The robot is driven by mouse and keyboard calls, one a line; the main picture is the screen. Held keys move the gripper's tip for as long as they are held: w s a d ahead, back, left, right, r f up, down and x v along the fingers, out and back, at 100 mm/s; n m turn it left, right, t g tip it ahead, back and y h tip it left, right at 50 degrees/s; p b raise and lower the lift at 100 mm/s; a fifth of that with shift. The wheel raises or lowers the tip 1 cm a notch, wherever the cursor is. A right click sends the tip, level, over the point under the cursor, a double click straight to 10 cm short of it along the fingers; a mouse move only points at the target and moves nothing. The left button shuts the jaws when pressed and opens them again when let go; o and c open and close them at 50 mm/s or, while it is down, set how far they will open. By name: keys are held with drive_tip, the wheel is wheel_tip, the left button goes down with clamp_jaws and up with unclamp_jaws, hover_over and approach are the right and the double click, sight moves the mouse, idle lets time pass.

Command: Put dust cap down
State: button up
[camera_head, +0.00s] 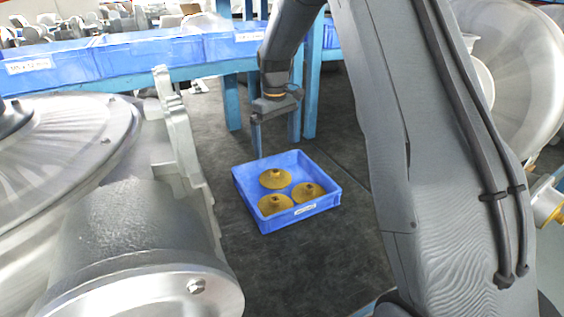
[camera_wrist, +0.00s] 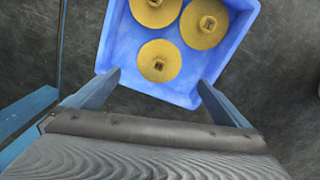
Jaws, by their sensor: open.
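Three yellow-gold dust caps, round and flanged with a small raised centre, lie flat in a shallow blue tray (camera_head: 329,204) on the dark floor. In the head view they are a back cap (camera_head: 275,179), a right cap (camera_head: 310,193) and a front-left cap (camera_head: 274,205). My gripper (camera_head: 257,153) points down over the tray's far edge. In the wrist view, my gripper (camera_wrist: 158,82) is open and empty, its fingertips wide apart over the tray's near wall. The closest cap (camera_wrist: 160,61) lies just beyond them. I cannot tell the exact height above the tray.
Blue bins (camera_head: 150,52) stand on a blue-framed bench (camera_head: 232,103) behind. Large metal blower housings (camera_head: 135,235) crowd the left, and another (camera_head: 520,60) stands at the right. The dark floor (camera_head: 225,150) around the tray is clear.

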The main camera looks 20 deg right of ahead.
drive_tip(key=s+m, duration=0.5)
drive_tip(key=s, duration=2.7)
drive_tip(key=shift+s+f+t, duration=0.3)
drive_tip(key=shift+s+f, duration=0.05)
drive_tip(key=shift+f, duration=0.05)
drive_tip(key=shift+a, duration=0.1)
